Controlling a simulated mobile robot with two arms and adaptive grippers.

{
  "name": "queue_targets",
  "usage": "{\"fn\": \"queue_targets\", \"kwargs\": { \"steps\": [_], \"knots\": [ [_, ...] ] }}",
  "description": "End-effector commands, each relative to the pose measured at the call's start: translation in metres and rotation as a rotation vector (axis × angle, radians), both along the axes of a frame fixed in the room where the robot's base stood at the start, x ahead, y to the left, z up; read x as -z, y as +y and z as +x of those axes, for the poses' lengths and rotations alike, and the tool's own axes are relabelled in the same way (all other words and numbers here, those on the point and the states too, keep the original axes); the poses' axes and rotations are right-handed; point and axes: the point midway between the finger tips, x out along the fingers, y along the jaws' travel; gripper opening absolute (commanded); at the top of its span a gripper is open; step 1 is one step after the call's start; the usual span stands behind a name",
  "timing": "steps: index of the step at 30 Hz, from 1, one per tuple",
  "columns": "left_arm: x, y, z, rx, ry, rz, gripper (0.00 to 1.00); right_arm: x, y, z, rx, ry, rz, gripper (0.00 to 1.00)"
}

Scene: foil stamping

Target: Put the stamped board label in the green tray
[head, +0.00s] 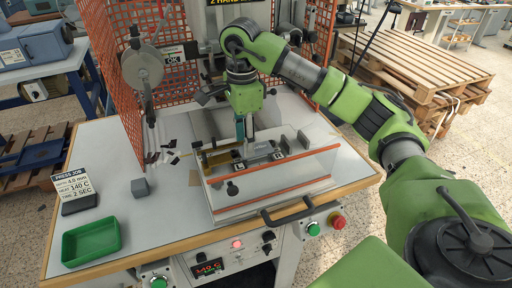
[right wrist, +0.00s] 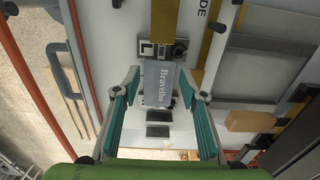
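The board label is a grey plate with the word "Bravelho" on it (right wrist: 159,84). It lies on the press bed, and in the head view it shows as a pale piece (head: 262,150) just right of my right gripper's fingers. My right gripper (head: 241,135) points down over the bed. In the right wrist view its teal-padded fingers (right wrist: 160,88) are spread wide, one on each side of the label, with gaps between. The green tray (head: 91,242) stands empty at the table's front left. My left gripper is not in view.
A drawer-like bed with a clear front panel and black handle (head: 287,211) holds the work area. A grey block (head: 140,187) and a "PRESS JOB" sign (head: 74,186) stand near the tray. Orange mesh guards (head: 117,75) flank the press.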

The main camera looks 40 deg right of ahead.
Motion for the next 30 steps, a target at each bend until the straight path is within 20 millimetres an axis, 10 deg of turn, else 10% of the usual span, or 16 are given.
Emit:
{"fn": "queue_targets", "kwargs": {
  "steps": [30],
  "knots": [
    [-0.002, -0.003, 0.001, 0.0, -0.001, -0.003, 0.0, 0.025, 0.0, 0.0, 0.001, -0.002, 0.0, 0.39]
  ]
}}
